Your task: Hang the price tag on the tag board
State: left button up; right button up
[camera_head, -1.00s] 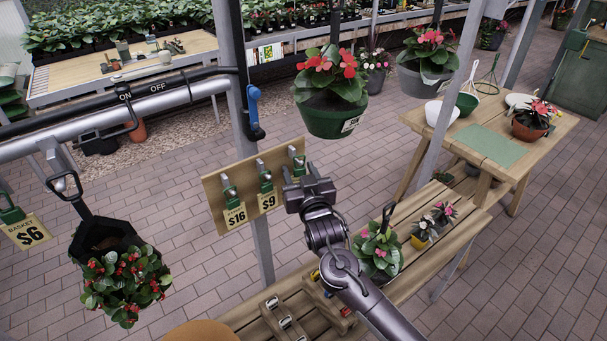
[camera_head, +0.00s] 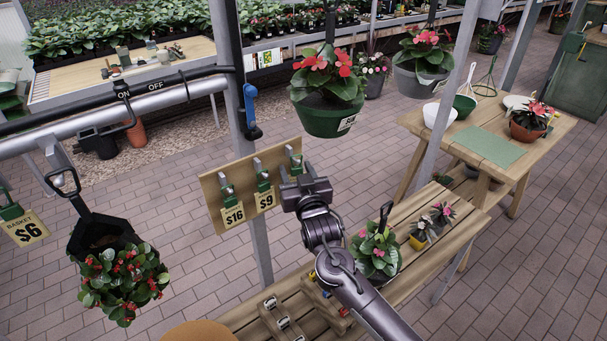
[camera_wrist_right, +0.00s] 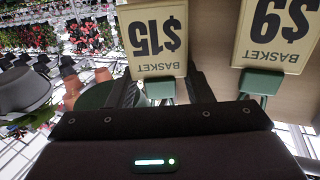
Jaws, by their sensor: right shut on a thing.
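The wooden tag board (camera_head: 212,192) hangs on a grey post in the head view. It has several metal hooks with green clips. A $16 tag (camera_head: 233,215) and a $9 tag (camera_head: 264,200) hang at its left and middle. My right gripper (camera_head: 303,183) is at the board's right end, just below the right hook (camera_head: 293,158). In the right wrist view it is shut on the green clip (camera_wrist_right: 160,88) of a $15 basket tag (camera_wrist_right: 157,38). The head view hides this tag behind the gripper. I cannot tell whether its clip touches the hook. My left gripper is not in view.
A hanging red-flowered pot (camera_head: 328,110) is above and right of the board. A black basket of red-berried plants (camera_head: 108,245) hangs at left, by a $6 tag (camera_head: 25,229). A slatted bench (camera_head: 410,262) with potted plants lies below my right arm.

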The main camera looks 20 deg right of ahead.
jog(key=shift+w+a+r, duration=0.15)
jog(key=shift+w+r, duration=0.05)
jog(key=shift+r, duration=0.1)
jog(key=o, duration=0.7)
jog(key=shift+o, duration=0.8)
jog(key=shift+d, duration=0.25)
jog(key=shift+d+f, duration=0.1)
jog(key=shift+d, duration=0.2)
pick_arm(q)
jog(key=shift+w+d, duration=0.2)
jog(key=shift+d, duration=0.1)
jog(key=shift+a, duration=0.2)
pick_arm(e)
jog(key=shift+a, duration=0.25)
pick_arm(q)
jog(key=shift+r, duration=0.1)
pick_arm(e)
jog(key=shift+s, duration=0.1)
